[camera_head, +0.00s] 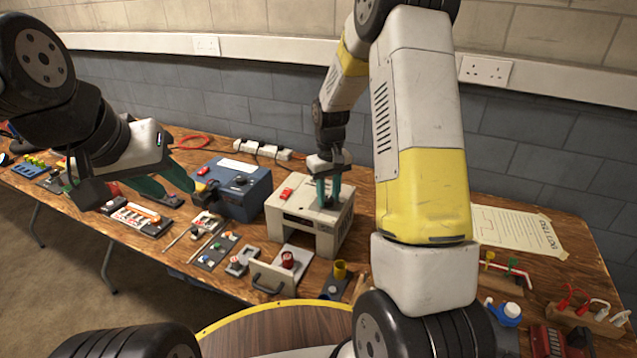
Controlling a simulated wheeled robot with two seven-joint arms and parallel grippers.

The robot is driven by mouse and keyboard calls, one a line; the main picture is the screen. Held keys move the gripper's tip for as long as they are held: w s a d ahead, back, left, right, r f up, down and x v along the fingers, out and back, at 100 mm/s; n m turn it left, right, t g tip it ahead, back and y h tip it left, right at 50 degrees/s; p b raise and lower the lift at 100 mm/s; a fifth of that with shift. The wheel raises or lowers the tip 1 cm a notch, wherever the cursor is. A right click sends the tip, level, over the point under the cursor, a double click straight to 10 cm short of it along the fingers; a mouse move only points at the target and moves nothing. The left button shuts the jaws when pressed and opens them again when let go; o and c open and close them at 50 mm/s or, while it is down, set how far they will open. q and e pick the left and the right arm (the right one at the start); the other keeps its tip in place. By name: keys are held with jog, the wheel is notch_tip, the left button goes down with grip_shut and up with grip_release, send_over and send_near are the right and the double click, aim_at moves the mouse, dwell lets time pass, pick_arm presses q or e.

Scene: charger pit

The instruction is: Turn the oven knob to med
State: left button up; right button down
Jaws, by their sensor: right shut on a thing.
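A beige box-shaped oven (290,232) stands on the wooden bench, with a red part on its top at the left and a dark slot in its front. My right gripper (328,204) points down onto the oven's top from behind. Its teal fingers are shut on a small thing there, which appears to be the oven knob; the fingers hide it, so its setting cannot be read.
A blue box (245,198) with a black dial stands left of the oven. Small parts crowd the bench's left. A paper sheet (515,230) lies at right. My right arm covers the centre right.

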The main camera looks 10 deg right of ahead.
aim_at(328, 199)
jog(key=shift+m, duration=0.7)
jog(key=c, duration=1.1)
grip_release()
jog(key=shift+o, duration=0.2)
jog(key=shift+r, duration=3.9)
jog(key=shift+r, duration=0.1)
